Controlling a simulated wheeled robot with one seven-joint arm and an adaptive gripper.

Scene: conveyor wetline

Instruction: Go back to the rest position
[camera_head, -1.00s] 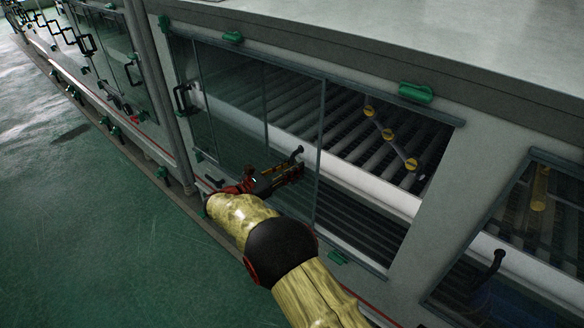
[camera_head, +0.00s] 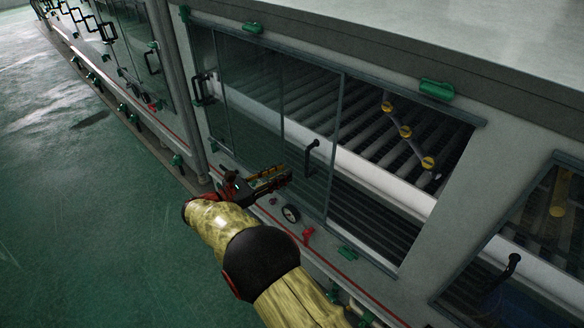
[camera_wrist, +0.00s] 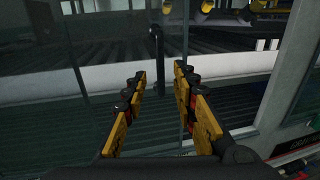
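My gripper (camera_head: 270,181) is in front of the glass sliding door of the conveyor line, apart from the door handle. In the wrist view its two yellow fingers (camera_wrist: 160,82) stand apart with nothing between them. The black door handle (camera_head: 311,158) is just beyond the fingers; it also shows upright in the wrist view (camera_wrist: 157,55). The glass door (camera_head: 262,105) is slid to the left, and the right part of the window (camera_head: 390,150) is open onto the rollers.
A gauge (camera_head: 291,213) and a red valve (camera_head: 308,235) sit on the front panel below the door. Another window with a black handle (camera_head: 509,267) is at the right. A vertical pipe (camera_head: 177,85) stands left of the door. The green floor (camera_head: 80,230) at left is clear.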

